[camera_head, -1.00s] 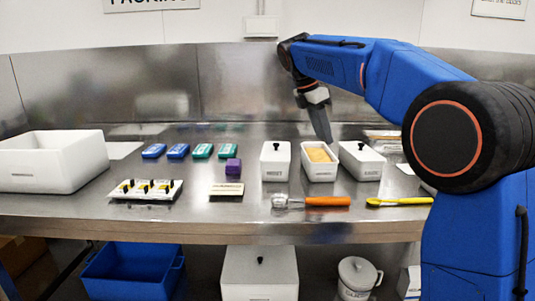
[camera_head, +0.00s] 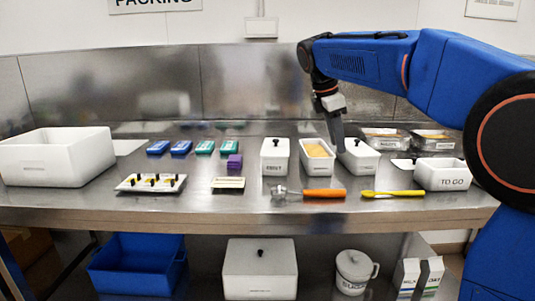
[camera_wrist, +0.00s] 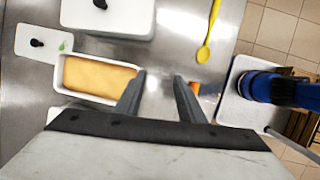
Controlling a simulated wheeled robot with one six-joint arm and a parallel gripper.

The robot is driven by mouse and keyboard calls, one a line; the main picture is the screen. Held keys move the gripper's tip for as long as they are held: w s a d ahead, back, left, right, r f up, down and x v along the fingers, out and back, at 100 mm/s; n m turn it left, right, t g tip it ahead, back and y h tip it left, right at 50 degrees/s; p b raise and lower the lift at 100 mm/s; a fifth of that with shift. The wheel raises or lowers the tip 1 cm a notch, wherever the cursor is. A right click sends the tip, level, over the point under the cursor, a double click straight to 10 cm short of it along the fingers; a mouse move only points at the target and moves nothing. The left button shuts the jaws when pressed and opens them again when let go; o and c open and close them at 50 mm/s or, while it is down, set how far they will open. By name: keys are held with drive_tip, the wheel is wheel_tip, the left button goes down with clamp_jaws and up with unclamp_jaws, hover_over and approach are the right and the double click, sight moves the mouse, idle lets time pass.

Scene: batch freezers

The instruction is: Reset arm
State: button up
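My gripper (camera_head: 338,146) hangs above the steel counter, near the right side of the open white tub (camera_head: 306,165) of yellow-orange contents and the lidded white tub (camera_head: 358,157) to its right. In the wrist view its two fingers (camera_wrist: 160,98) are spread apart with nothing between them. The open tub's contents (camera_wrist: 98,77) show there to the left of the fingers. My arm reaches in from the right side of the head view.
Another lidded tub (camera_head: 275,157), an orange-handled scoop (camera_head: 322,193), a yellow spoon (camera_head: 393,194) and a "TO GO" bin (camera_head: 442,175) stand nearby. A large white bin (camera_head: 54,163) is at left. The counter's front strip is mostly clear.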

drive_tip(key=s+d+f+m+t+y, duration=0.1)
drive_tip(key=s+d+f+m, duration=0.15)
drive_tip(key=s, duration=0.45)
drive_tip(key=s+d+f+m, duration=0.2)
drive_tip(key=s+f+m, duration=0.2)
drive_tip(key=s, duration=0.3)
drive_tip(key=s+d+f+m+t+y, duration=0.1)
drive_tip(key=s+d+f+m, duration=0.2)
drive_tip(key=s, duration=0.4)
drive_tip(key=s+d+f+m+t+y, duration=0.1)
drive_tip(key=s+f+m, duration=0.8)
drive_tip(key=s+f, duration=0.6)
drive_tip(key=shift+s+f+y, duration=0.2)
drive_tip(key=shift+s+y, duration=0.1)
drive_tip(key=shift+s, duration=0.05)
